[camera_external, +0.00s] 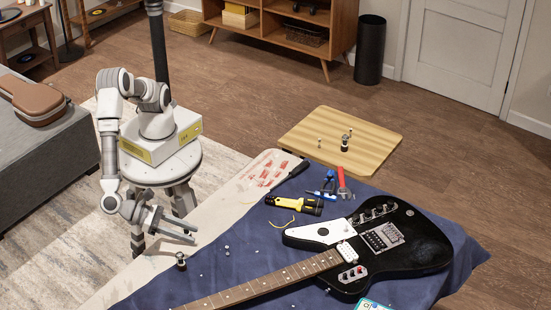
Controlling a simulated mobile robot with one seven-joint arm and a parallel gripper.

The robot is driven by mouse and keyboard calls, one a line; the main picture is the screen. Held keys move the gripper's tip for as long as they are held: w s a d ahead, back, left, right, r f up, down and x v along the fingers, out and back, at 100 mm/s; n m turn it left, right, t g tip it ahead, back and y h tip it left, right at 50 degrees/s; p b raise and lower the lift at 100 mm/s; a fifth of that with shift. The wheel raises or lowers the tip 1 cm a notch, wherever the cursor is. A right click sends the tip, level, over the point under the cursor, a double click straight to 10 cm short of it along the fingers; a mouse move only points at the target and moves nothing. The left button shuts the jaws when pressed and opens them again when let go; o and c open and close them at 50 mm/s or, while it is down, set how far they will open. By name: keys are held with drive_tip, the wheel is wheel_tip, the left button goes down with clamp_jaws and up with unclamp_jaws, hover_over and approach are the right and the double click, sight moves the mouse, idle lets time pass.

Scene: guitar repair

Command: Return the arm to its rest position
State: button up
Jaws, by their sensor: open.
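My gripper (194,234) is at the lower left, with its two fingers apart and nothing visible between them. It points right, over or beside the left edge of the cloth-covered table. My white and grey arm (110,145) bends over to the left of its base and hangs down to the gripper. A small dark cylinder with a light top (181,262) stands just below the fingers in the picture, apart from them as far as I can tell.
A black guitar (432,248) lies on the blue cloth (210,266), its neck toward the lower left. A flashlight (294,204), pliers (328,186) and small loose parts lie nearby. A wooden board (302,128) with small parts is behind. A grey couch (45,150) stands left.

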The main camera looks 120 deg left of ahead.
drive_tip(key=a+r+n+g, duration=0.3)
drive_tip(key=a+r+n, duration=0.15)
drive_tip(key=a, duration=0.55)
drive_tip(key=a+r+n+g, duration=0.3)
drive_tip(key=a+n, duration=0.2)
drive_tip(key=a, duration=0.6)
drive_tip(key=s+a+r+n+g+h+b, duration=0.1)
drive_tip(key=s+a+r+n+g+h, duration=0.3)
drive_tip(key=s+a+n, duration=0.9)
drive_tip(key=s+r+n+t+h+p, duration=0.1)
drive_tip(key=s+r+n+t+h, duration=0.3)
drive_tip(key=s+n, duration=0.5)
wheel_tip(320, 180, up, 18)
drive_tip(key=s+m+y+p, duration=0.1)
drive_tip(key=s+p, duration=0.1)
drive_tip(key=p, duration=1.5)
